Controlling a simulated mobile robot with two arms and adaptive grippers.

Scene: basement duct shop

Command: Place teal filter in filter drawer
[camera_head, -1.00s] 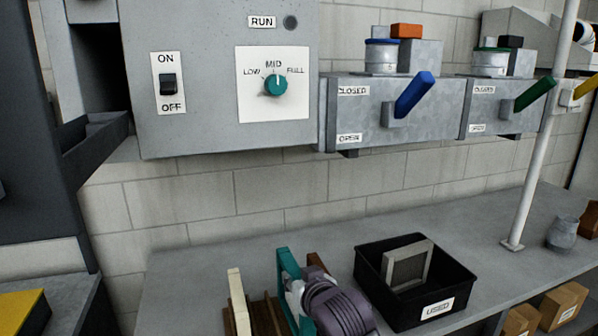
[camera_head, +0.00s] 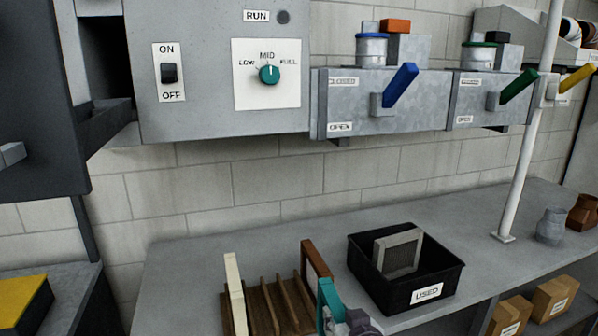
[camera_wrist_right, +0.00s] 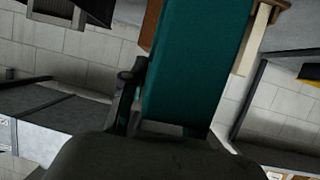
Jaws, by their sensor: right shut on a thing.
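The teal filter (camera_head: 328,302) is in my right gripper (camera_head: 350,324) at the bottom of the head view, in front of the wooden rack. In the right wrist view the filter (camera_wrist_right: 198,65) shows as a broad teal slab, with a dark finger of the right gripper (camera_wrist_right: 130,95) against its side. What looks like the filter drawer (camera_head: 108,128) is at the upper left. It stands pulled out from the grey machine, with a dark front panel and a dark opening behind. Its inside is mostly hidden. My left gripper is not in view.
The wooden rack (camera_head: 268,306) holds a cream filter (camera_head: 236,292) and a brown one (camera_head: 316,260). A black USED bin (camera_head: 425,292) with a grey filter (camera_head: 402,253) stands right of it. A white pole (camera_head: 522,150) rises further right. The bench between rack and wall is clear.

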